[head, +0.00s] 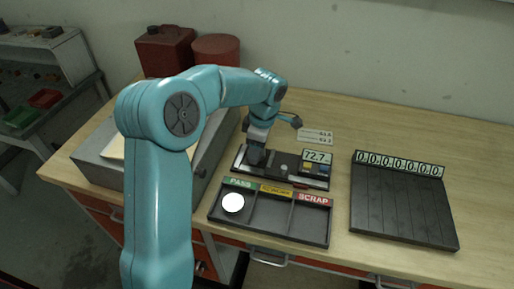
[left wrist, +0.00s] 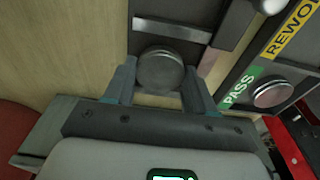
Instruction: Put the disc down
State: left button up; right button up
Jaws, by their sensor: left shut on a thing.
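My left gripper (head: 257,158) is over the left end of the dark measuring device (head: 290,180) in the head view. In the left wrist view, the left gripper (left wrist: 160,85) is shut on a round grey metal disc (left wrist: 160,70), one finger on each side. The arm and gripper hide this disc in the head view. I cannot tell whether it touches the device. A second disc (head: 233,202) lies in the PASS compartment of the black sorting tray (head: 270,241); it also shows in the left wrist view (left wrist: 272,94). My right gripper is not in view.
The tray's REWORK and SCRAP compartments (head: 309,222) look empty. The device's display (head: 317,156) reads 72.7. A black slatted board with a row of zeros (head: 402,205) stands at right. A grey box (head: 98,170) is at left, red containers (head: 215,50) behind.

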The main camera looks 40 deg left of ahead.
aim_at(262, 152)
pick_arm(q)
jog(key=shift+f, duration=0.25)
jog(key=o, duration=1.2)
jog(key=shift+c, duration=0.2)
jog(key=shift+r, duration=0.1)
notch_tip(262, 152, up, 12)
jog(key=d, duration=0.1)
jog(key=shift+w+d, duration=0.15)
jog(key=shift+w, duration=0.2)
